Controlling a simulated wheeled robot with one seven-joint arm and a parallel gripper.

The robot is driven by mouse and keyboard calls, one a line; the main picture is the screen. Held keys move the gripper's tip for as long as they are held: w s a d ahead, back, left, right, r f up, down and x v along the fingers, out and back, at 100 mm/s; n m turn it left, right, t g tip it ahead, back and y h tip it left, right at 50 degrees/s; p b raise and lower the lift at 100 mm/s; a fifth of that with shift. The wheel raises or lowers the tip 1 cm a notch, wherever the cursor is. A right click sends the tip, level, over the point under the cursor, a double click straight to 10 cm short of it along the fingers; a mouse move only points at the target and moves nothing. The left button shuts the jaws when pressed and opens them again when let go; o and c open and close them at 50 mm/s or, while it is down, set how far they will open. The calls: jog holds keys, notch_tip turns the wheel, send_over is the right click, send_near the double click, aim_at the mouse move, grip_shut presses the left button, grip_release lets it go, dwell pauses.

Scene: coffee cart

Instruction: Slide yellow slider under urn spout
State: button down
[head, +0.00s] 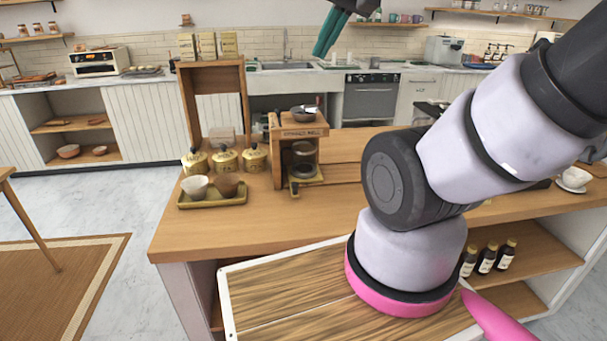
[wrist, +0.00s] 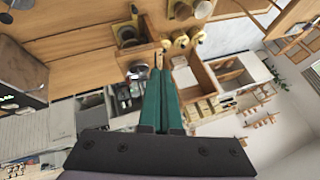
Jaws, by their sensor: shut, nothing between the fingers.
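The yellow slider (head: 316,181) is a small flat plate at the foot of the wooden dripper stand (head: 277,160), with a dark glass carafe (head: 302,165) on it. Two thin dark grooves run right from it along the counter. It also shows in the wrist view (wrist: 141,42). My gripper (head: 318,54) has long green fingers and is at the top of the head view, raised beyond the stand. It is shut and empty, and its tips show in the wrist view (wrist: 158,70). I cannot make out an urn or spout; my arm hides much of the counter's right side.
Several gold canisters (head: 225,160) and a tray (head: 211,201) with two cups stand left of the slider. A tall wooden shelf (head: 187,100) rises behind them. A dark box (wrist: 18,75) is at the wrist view's left. The grooved counter strip beside the slider looks clear.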

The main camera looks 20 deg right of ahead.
dwell(0.4)
jog(key=c, duration=0.8)
grip_release()
jog(key=shift+w, duration=0.15)
jog(key=shift+o, duration=0.6)
jog(key=w+f+m+g, duration=0.3)
jog(key=w+f+g, duration=0.1)
jog(key=w+f, duration=0.6)
jog(key=shift+w+f+m, duration=0.3)
jog(key=shift+w+f, duration=0.1)
jog(key=shift+f, duration=0.05)
jog(key=m+g+h, duration=0.2)
jog(key=m+g, duration=0.1)
send_over(295, 183)
notch_tip(295, 183, down, 17)
notch_tip(295, 183, down, 12)
jog(key=shift+r, duration=0.2)
grip_shut()
